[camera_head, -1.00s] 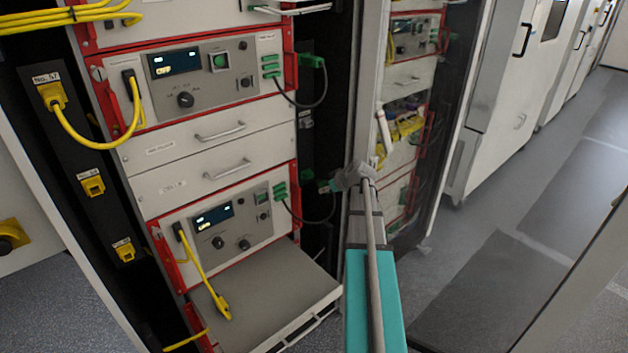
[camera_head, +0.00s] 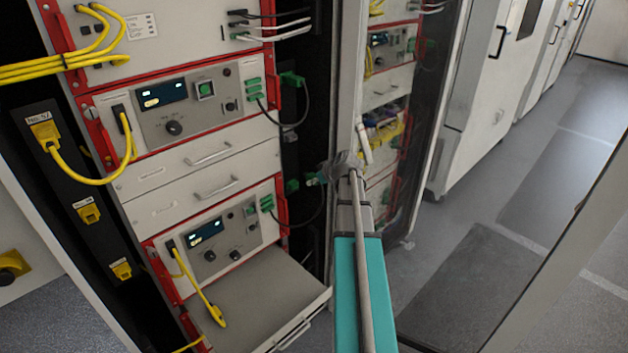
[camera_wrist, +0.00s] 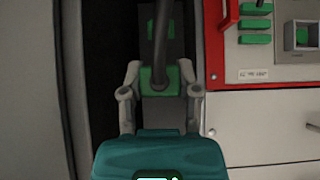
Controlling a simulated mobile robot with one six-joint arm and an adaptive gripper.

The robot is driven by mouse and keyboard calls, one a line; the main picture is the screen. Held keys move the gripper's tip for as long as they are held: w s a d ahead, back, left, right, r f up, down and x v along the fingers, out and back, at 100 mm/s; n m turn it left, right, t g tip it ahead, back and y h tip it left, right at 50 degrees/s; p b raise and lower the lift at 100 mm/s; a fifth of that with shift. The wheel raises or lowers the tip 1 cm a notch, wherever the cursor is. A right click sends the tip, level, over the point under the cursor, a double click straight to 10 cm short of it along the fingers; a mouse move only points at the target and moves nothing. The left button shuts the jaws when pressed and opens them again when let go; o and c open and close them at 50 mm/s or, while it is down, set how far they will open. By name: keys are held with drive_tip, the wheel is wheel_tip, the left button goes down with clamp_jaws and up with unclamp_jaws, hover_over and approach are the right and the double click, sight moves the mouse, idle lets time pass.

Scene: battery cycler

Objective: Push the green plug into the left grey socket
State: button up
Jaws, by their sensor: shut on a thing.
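My gripper (camera_head: 322,174) is shut on a green plug (camera_head: 311,181) just right of the rack's dark side strip. In the wrist view, the two fingers of my gripper (camera_wrist: 160,80) stand on either side of the green plug (camera_wrist: 160,77). A black cable (camera_wrist: 160,30) runs up from the plug in that view. The plug looks close to the strip, but I cannot tell whether it touches it. The left grey socket cannot be made out clearly; the plug, cable and fingers cover part of the strip.
Another green plug (camera_head: 291,79) with a black cable is on the strip above. A green part (camera_head: 292,186) lies just left of the held plug. A grey shelf (camera_head: 255,290) juts out below. The open cabinet door (camera_head: 344,90) stands close on the right.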

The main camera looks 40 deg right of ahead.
wheel_tip(320, 180, up, 12)
drive_tip(key=s+p, duration=0.2)
drive_tip(key=p, duration=0.8)
drive_tip(key=shift+f, duration=0.25)
drive_tip(key=shift+w, duration=0.25)
drive_tip(key=shift+w+a, duration=0.2)
drive_tip(key=shift+w, duration=2.55)
drive_tip(key=shift+w+a, duration=0.1)
drive_tip(key=shift+w, duration=1.15)
idle(2.0)
